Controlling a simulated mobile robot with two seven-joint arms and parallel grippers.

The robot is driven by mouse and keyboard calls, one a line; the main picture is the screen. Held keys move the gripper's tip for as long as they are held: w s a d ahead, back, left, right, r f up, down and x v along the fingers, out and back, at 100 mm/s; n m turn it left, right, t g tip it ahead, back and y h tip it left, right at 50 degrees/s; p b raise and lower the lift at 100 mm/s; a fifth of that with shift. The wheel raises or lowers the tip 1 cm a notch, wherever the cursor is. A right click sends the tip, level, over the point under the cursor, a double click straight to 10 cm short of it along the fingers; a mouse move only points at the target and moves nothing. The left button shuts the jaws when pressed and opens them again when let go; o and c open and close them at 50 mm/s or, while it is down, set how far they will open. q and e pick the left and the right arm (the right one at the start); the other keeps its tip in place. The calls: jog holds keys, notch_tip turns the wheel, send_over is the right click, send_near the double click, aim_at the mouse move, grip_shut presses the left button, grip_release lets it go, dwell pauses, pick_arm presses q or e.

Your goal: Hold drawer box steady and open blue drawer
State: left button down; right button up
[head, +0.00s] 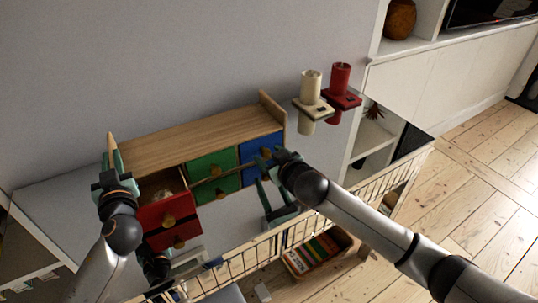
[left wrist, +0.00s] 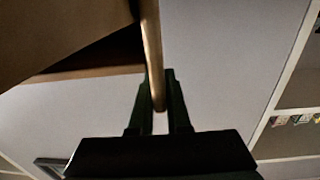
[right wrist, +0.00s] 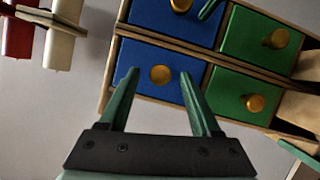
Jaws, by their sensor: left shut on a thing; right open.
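The wooden drawer box (head: 190,137) has red drawers at the left, green drawers (head: 210,163) in the middle and blue drawers (head: 250,150) at the right. One red drawer (head: 168,214) is pulled out. My left gripper (head: 113,158) is shut on the box's raised left end panel, a thin wooden edge (left wrist: 156,80) between its fingers in the left wrist view. My right gripper (head: 264,174) is open in front of the blue drawers. In the right wrist view its fingers (right wrist: 158,84) stand either side of a blue drawer's gold knob (right wrist: 160,74), apart from it. Both blue drawers look closed.
A cream candle holder (head: 312,100) and a red one (head: 341,92) are to the right of the box, near the wall. A barred rail (head: 258,248) runs along the front. A basket of colourful items (head: 318,252) is low in front. Floorboards at right are clear.

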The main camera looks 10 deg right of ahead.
jog(key=shift+w+f, duration=0.1)
jog(key=shift+w, duration=0.05)
grip_shut()
dwell(0.5)
dwell(0.9)
